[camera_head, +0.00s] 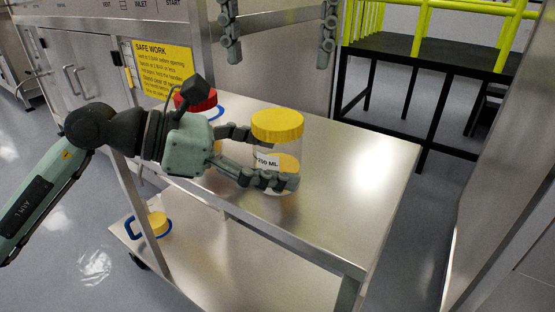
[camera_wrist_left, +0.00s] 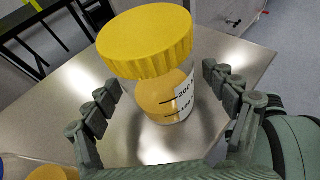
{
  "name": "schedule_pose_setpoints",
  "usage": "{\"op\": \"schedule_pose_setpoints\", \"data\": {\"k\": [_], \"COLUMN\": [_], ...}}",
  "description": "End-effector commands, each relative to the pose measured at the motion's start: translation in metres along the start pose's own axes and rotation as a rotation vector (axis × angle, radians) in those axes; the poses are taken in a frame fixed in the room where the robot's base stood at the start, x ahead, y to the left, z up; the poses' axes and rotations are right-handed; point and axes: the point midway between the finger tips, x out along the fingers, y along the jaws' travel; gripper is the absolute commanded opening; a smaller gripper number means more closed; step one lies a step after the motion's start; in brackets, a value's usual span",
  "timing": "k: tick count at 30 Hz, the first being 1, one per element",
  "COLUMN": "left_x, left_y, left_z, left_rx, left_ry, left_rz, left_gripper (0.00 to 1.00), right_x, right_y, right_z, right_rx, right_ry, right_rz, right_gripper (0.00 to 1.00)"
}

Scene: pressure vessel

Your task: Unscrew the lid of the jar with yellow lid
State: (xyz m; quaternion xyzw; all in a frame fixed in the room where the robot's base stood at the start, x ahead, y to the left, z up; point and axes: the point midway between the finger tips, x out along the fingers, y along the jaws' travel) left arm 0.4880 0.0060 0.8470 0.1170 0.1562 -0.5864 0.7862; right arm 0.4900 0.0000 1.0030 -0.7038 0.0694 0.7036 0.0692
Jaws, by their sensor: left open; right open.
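The jar with the yellow lid (camera_head: 277,126) stands upright on the metal table top. It is clear, with a white label and orange-yellow contents, and its lid is on. My left gripper (camera_head: 272,160) is open, with one finger on each side of the jar's body below the lid. In the left wrist view the jar (camera_wrist_left: 165,90) stands between the spread fingers, with gaps visible on both sides. My right gripper (camera_head: 279,35) is open and empty, its fingers pointing down above and behind the jar at the top of the head view.
A red-lidded container (camera_head: 196,98) with a blue ring stands behind my left gripper. A yellow item with a blue handle (camera_head: 157,223) sits on the lower shelf (camera_head: 200,270). The table top (camera_head: 350,165) is clear to the right. A yellow safety sign (camera_head: 163,68) is on the cabinet behind.

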Motion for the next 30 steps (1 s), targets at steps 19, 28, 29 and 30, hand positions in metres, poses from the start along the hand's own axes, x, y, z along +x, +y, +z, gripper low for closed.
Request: {"op": "schedule_pose_setpoints", "data": {"k": [19, 28, 29, 30], "left_x": [-0.0004, -0.0003, -0.0003, -0.0003], "left_y": [0.0001, 0.0001, 0.0001, 0.0001], "left_z": [-0.0002, -0.0003, -0.0003, -0.0003], "left_rx": [-0.001, -0.001, -0.001, -0.001], "left_ry": [0.000, 0.000, 0.000, 0.000], "left_rz": [0.000, 0.000, 0.000, 0.000], "left_gripper": [0.10, 0.00, 0.00, 0.00], "right_x": [0.0001, 0.0001, 0.0001, 0.0001], "right_y": [-0.0001, -0.0001, -0.0001, -0.0001], "right_z": [0.0000, 0.0000, 0.0000, 0.0000], "right_rx": [0.000, 0.035, 0.059, 0.102], "right_ry": [0.000, 0.000, 0.000, 0.000], "right_rz": [0.000, 0.000, 0.000, 0.000], "right_gripper": [0.81, 0.81, 0.81, 0.81]}}
